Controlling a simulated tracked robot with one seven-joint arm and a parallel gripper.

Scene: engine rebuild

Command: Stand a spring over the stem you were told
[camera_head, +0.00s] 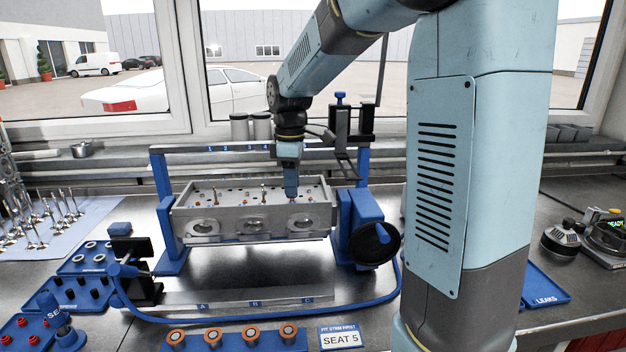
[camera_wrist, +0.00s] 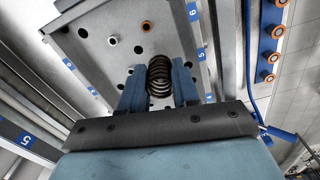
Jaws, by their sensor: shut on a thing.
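My gripper (camera_head: 292,200) is over the right part of the grey cylinder head (camera_head: 250,225), close to its top face. In the wrist view its two blue fingers (camera_wrist: 159,80) are shut on a dark coil spring (camera_wrist: 158,70). The spring stands against the head's plate (camera_wrist: 95,20) as seen there; I cannot tell whether it touches the plate or surrounds a stem. Thin stems (camera_head: 263,193) rise from the head's top at its middle and left. A sign (camera_head: 340,340) reads "FIT STEM FIRST, SEAT 5".
The head hangs in a blue stand (camera_head: 165,215) with a black handwheel (camera_head: 375,243) at right. A blue rack of orange-ringed parts (camera_head: 250,345) lies in front. Blue trays (camera_head: 60,295) and several valves (camera_head: 40,220) are at left. A leaks tray (camera_head: 540,285) is at right.

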